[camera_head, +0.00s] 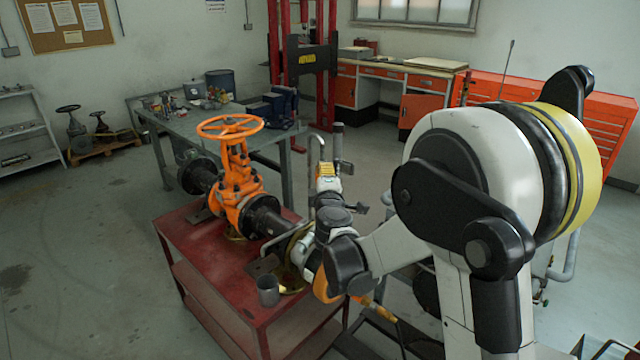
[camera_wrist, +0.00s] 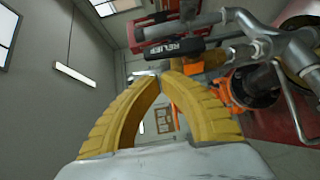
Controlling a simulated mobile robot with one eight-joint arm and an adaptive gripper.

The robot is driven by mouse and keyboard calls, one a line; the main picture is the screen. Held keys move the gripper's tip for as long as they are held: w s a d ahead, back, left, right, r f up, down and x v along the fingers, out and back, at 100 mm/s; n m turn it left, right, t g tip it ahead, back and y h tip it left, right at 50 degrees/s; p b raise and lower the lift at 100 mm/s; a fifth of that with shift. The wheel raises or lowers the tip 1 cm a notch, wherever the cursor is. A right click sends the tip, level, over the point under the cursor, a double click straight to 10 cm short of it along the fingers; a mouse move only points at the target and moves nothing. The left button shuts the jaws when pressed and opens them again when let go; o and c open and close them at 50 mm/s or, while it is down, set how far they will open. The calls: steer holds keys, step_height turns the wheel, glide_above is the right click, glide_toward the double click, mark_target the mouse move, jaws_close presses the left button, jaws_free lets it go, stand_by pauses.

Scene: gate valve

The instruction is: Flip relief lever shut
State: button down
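The black lever with a white RELIEF label (camera_wrist: 183,48) lies just beyond my fingertips in the wrist view, joined at its right to grey metal pipework (camera_wrist: 262,46). My gripper (camera_wrist: 160,76) has two yellow ribbed fingers that arch together. Their tips are close together or touching, with nothing visible between them. Whether the right fingertip touches the lever is unclear. In the head view, what looks like my gripper (camera_head: 327,171) is small beside the upright grey pipe; the lever cannot be made out there.
An orange gate valve with handwheel (camera_head: 230,127) stands on a red cart (camera_head: 200,248), left of my arm. A grey cup (camera_head: 268,291) stands on the cart's near corner. Curved pipes (camera_wrist: 292,92) crowd the wrist view's right.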

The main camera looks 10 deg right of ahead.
steer(key=shift+w+d, duration=0.5)
steer(key=shift+d, duration=0.25)
steer(key=shift+r, duration=0.15)
steer(key=shift+w+d+p, duration=0.1)
steer(key=shift+d+p, duration=0.05)
steer(key=shift+p, duration=0.15)
